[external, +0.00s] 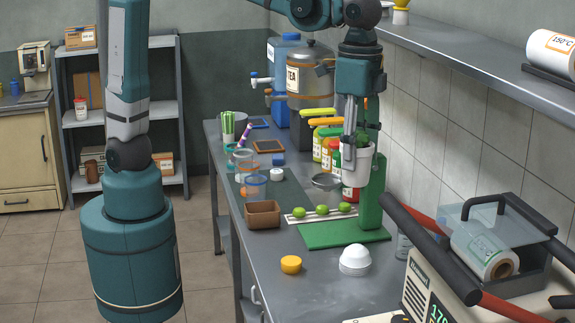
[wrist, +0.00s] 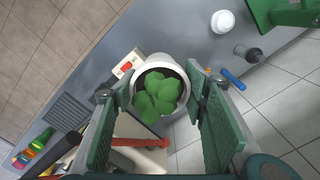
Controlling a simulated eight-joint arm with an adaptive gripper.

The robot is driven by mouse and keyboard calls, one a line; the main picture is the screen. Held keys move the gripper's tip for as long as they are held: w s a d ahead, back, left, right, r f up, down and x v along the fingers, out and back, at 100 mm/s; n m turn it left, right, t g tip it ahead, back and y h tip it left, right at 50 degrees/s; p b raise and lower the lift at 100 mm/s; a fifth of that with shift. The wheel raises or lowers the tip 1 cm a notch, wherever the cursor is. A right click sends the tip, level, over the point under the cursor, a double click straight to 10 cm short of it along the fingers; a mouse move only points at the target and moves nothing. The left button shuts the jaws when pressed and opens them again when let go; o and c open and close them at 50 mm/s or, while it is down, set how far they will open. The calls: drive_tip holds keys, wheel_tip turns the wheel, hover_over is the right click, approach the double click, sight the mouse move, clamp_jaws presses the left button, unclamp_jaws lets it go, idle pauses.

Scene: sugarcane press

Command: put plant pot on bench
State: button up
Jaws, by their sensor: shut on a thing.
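The plant pot (external: 357,174) is white with green leaves. My gripper (external: 352,146) points down and is shut on its rim, holding it upright above the bench (external: 325,284), in front of the green press. In the wrist view the pot (wrist: 166,64) sits between the two green finger pads of my gripper (wrist: 159,92), and its leaves fill the opening. The bench is a long grey metal top and also shows in the wrist view (wrist: 180,38).
Green limes (external: 321,210) lie on a strip by the green press base (external: 345,235). A machine with red handles (external: 433,230) fills the right front. Bare bench shows at the front.

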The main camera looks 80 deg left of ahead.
drive_tip(key=s+d+r+m+b, duration=0.25)
drive_tip(key=s+d+m, duration=0.45)
drive_tip(key=s+d, duration=2.45)
drive_tip(key=w+a+f+m+b, duration=0.25)
drive_tip(key=w+a+f, duration=0.45)
drive_tip(key=w+a, duration=0.35)
drive_tip(key=w+a+f+m+b, duration=0.2)
drive_tip(key=w+a+f+m, duration=0.3)
drive_tip(key=w+a, duration=0.6)
drive_tip(key=w+a+f+m+p, duration=0.3)
drive_tip(key=w+a+f+m, duration=0.2)
drive_tip(key=w+f, duration=0.3)
drive_tip(key=w+a+f+m+p, duration=0.4)
drive_tip(key=w+a+f+m, duration=0.1)
drive_tip(key=w+f, duration=0.4)
drive_tip(key=shift+f+m, duration=0.65)
drive_tip(key=shift+f, duration=0.35)
wheel_tip(320, 180, down, 6)
drive_tip(key=shift+b, duration=0.3)
drive_tip(key=shift+f, duration=0.15)
